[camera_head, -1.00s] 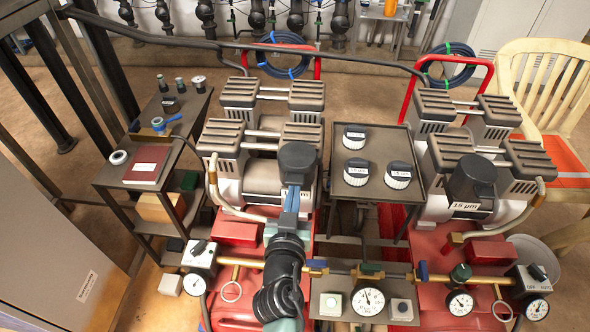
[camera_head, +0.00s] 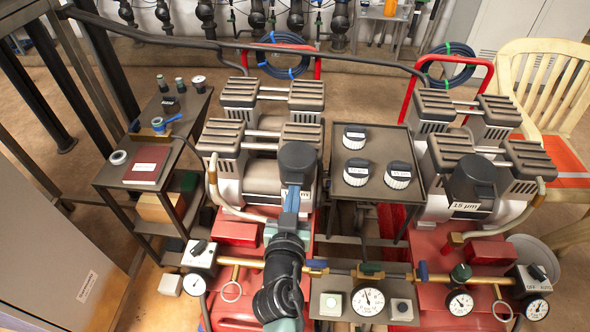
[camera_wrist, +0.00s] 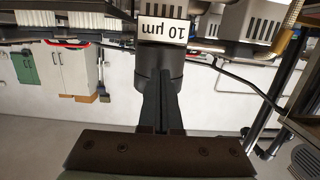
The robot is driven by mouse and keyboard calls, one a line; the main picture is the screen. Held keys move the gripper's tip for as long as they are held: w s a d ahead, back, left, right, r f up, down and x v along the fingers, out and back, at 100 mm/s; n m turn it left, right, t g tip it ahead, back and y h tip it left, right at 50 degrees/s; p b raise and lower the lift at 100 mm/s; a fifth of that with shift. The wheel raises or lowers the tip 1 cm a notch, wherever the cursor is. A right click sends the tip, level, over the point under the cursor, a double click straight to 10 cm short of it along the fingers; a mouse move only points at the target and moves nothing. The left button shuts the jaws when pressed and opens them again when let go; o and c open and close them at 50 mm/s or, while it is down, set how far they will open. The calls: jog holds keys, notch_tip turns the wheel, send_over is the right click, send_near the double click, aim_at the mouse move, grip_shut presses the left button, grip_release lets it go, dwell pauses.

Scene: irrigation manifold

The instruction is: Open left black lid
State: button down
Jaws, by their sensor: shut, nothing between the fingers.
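The left black lid (camera_head: 297,160) is a rounded dark cap on the left machine, between its ribbed grey cylinder heads and the black tray. In the wrist view the dark round body (camera_wrist: 160,62) stands right beyond the fingertips, with a white "10 µm" label that appears upside down. My gripper (camera_head: 291,190) is shut and empty, its fingers pointing at the lid's near side. It also shows in the wrist view (camera_wrist: 162,85). The fingertips are at or very near the lid; I cannot tell whether they touch. My arm hides part of the machine below the lid.
A similar black lid (camera_head: 474,178) with a "15 µm" label sits on the right machine. A dark tray (camera_head: 350,205) with several black-and-white caps stands between the machines. A brass pipe with gauges (camera_head: 368,300) runs along the front. A shelf (camera_head: 110,172) stands left.

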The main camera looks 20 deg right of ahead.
aim_at(294, 178)
dwell(0.3)
jog(key=shift+w+d+r+p, duration=0.1)
jog(key=shift+w+r+p, duration=0.05)
jog(key=shift+r+p, duration=0.9)
jog(key=shift+w+r+p, duration=0.15)
jog(key=shift+r+p, duration=0.6)
jog(key=shift+r, duration=0.6)
jog(key=shift+w+d+r+p, duration=0.3)
jog(key=shift+w+r+p, duration=0.35)
jog(key=shift+r, duration=0.15)
jog(key=shift+w+d+r+p, duration=0.25)
jog(key=shift+w+r+p, duration=0.35)
jog(key=shift+r, duration=0.15)
jog(key=shift+w+r, duration=0.1)
jog(key=shift+w, duration=0.05)
jog(key=shift+w+d, duration=0.1)
jog(key=shift+w+d+r+p, duration=0.1)
jog(key=shift+w+d+r, duration=0.2)
jog(key=shift+w, duration=0.35)
jog(key=shift+w+d+r+p, duration=0.1)
jog(key=shift+w+d+r, duration=0.2)
jog(key=shift+w, duration=0.35)
jog(key=shift+w+d+r+p, duration=0.1)
jog(key=shift+w+d+r, duration=0.2)
jog(key=shift+w, duration=0.35)
jog(key=shift+a, duration=0.1)
